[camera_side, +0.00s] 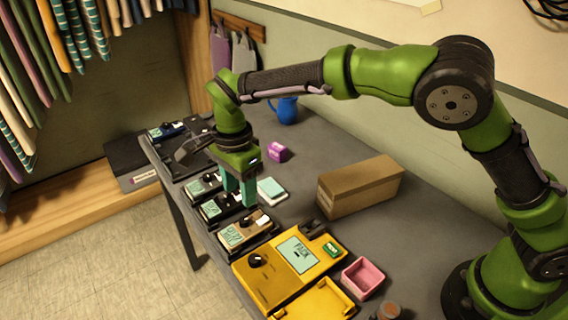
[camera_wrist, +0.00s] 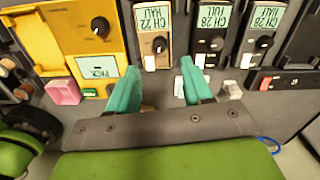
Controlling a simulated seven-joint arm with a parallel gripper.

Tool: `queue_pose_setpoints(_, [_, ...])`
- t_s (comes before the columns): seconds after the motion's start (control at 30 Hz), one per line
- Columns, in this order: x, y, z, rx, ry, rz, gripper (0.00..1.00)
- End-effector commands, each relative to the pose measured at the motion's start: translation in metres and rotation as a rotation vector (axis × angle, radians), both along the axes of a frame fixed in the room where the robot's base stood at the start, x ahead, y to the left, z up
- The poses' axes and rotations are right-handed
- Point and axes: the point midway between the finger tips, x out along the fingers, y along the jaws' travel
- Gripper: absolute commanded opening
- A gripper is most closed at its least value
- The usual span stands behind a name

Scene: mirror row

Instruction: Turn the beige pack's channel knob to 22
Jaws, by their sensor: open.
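The beige pack (camera_side: 245,232) stands in the row between the yellow unit and a black pack. In the wrist view the beige pack (camera_wrist: 152,30) shows upside down; its display (camera_wrist: 153,17) seems to read CH 22 HALF. Its black channel knob (camera_wrist: 159,44) has a pale pointer mark. My gripper (camera_side: 240,198) has teal fingers, open and empty, above the row near the black and beige packs. In the wrist view the gripper (camera_wrist: 160,66) has its fingertips apart, below the beige knob in the picture, with no visible contact.
The black pack (camera_wrist: 211,30) and grey pack (camera_wrist: 262,28) seem to read CH 28. The yellow unit (camera_side: 295,262) lies on the other side.

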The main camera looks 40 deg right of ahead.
Motion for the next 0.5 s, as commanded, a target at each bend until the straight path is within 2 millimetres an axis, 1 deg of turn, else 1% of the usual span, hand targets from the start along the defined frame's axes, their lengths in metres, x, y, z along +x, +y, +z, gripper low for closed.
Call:
queue_pose_setpoints(0.03, [0.001,0.001,0.014,0.004,-0.005,0.001,0.50])
queue_pose_setpoints(0.2, [0.001,0.000,0.052,0.001,-0.003,0.001,0.50])
queue_pose_setpoints(0.3, [0.001,0.000,0.069,0.001,-0.003,0.000,0.50])
queue_pose_setpoints(0.4, [0.000,0.000,0.080,0.001,-0.002,0.001,0.50])
queue_pose_setpoints(0.5, [0.000,0.000,0.086,0.000,-0.001,0.000,0.50])
